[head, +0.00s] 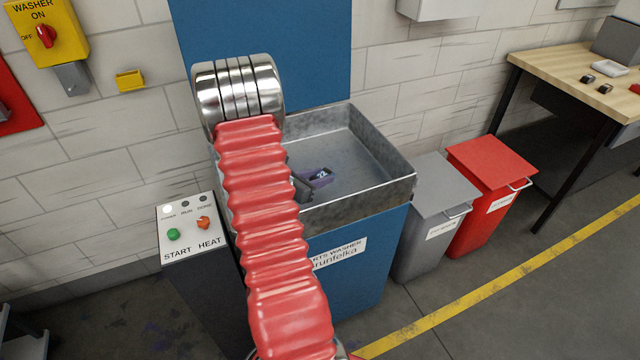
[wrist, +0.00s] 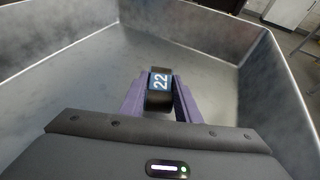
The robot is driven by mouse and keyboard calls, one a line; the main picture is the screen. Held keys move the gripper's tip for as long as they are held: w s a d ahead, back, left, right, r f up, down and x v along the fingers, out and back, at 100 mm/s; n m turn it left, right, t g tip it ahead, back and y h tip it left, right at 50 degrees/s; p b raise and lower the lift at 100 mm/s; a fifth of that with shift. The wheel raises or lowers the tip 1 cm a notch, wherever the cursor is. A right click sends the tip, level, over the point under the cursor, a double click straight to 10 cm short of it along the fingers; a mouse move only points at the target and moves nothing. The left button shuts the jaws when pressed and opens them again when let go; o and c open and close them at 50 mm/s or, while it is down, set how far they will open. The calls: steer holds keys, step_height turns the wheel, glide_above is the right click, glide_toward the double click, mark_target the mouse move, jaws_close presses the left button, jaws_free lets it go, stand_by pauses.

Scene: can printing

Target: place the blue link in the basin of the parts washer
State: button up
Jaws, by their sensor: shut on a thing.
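The parts washer (head: 362,262) has a blue body and a grey metal basin (head: 345,148) on top. My gripper (head: 318,180) is down inside the basin area, partly hidden behind my red-sleeved arm in the head view. In the wrist view its two purple fingers (wrist: 160,98) are shut on the blue link (wrist: 160,80), a small dark piece with a blue face marked "22". The link also shows in the head view (head: 321,175), over the basin floor. The basin walls surround it in the wrist view. I cannot tell whether the link touches the floor.
A control box (head: 187,230) with START and HEAT buttons stands left of the washer. A grey bin (head: 440,190) and a red bin (head: 491,165) stand to its right. A wooden table (head: 560,75) is at the far right. The basin floor around the link looks bare.

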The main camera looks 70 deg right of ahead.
steer(key=shift+f, duration=1.35)
steer(key=shift+f, duration=0.15)
steer(key=o, duration=1.1)
steer(key=shift+c, duration=0.2)
steer(key=shift+w+a+r, duration=0.1)
steer(key=shift+a+r, duration=0.1)
steer(key=shift+r, duration=0.05)
steer(key=v, duration=0.7)
